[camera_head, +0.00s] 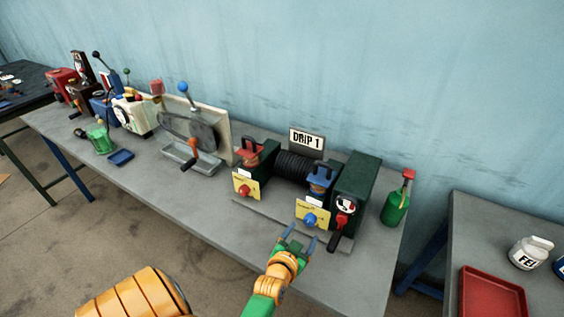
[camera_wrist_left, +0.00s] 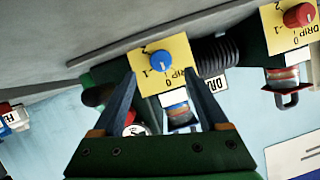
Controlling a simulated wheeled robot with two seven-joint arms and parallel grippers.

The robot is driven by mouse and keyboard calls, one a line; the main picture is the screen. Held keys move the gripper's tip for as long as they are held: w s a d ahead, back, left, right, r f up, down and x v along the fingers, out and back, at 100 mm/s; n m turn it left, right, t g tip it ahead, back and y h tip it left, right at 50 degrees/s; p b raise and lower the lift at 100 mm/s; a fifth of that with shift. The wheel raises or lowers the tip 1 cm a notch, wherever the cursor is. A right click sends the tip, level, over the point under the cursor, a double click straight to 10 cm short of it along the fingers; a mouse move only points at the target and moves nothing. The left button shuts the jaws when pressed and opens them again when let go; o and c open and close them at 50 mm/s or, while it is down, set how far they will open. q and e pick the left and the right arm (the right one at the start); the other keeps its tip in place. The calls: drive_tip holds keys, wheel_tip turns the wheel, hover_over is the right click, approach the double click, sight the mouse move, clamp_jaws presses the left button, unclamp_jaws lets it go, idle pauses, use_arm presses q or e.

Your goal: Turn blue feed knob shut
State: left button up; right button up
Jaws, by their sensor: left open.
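The blue feed knob (camera_head: 309,220) sits on a yellow dial plate (camera_head: 314,212) at the front of the green drip machine. In the left wrist view the blue knob (camera_wrist_left: 161,60) is near the upper middle, on its yellow plate (camera_wrist_left: 178,47) with 0 and 1 marks. Which mark it points to is not clear. My left gripper (camera_head: 299,238) is open in front of the knob. In the wrist view its fingers (camera_wrist_left: 160,80) are spread to either side of the knob's line, with the knob just beyond the tips; contact is not visible. My right gripper is not in view.
A red knob (camera_head: 243,191) on a similar plate is to the left. The bench front (camera_head: 215,223) is clear.

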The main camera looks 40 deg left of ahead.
use_arm(q)
drive_tip(key=s+d+g+h, duration=0.1)
drive_tip(key=s+d, duration=0.1)
drive_tip(key=s+d+m+g+h+b, duration=0.1)
drive_tip(key=s+d, duration=0.1)
drive_tip(key=s+d+f+m+g+h, duration=0.1)
drive_tip(key=s, duration=0.1)
drive_tip(key=shift+s+d+g+h+b, duration=0.25)
drive_tip(key=shift+d+g+h+b, duration=0.05)
drive_tip(key=shift+d, duration=0.1)
drive_tip(key=s+d+f+g, duration=0.2)
drive_tip(key=s, duration=0.1)
drive_tip(key=s+d+f+g+h+b, duration=0.1)
drive_tip(key=s, duration=0.1)
drive_tip(key=shift+s+f+m, duration=0.15)
drive_tip(key=shift+s+m, duration=0.1)
drive_tip(key=shift+m, duration=0.05)
drive_tip(key=s+d+f+g+b, duration=0.1)
drive_tip(key=s+f+b, duration=0.1)
drive_tip(key=s+f, duration=0.2)
drive_tip(key=s+f+g+b, duration=0.2)
drive_tip(key=s+f, duration=0.1)
drive_tip(key=f, duration=0.5)
drive_tip(key=shift+s+d+f, duration=0.25)
drive_tip(key=shift+s+d, duration=0.15)
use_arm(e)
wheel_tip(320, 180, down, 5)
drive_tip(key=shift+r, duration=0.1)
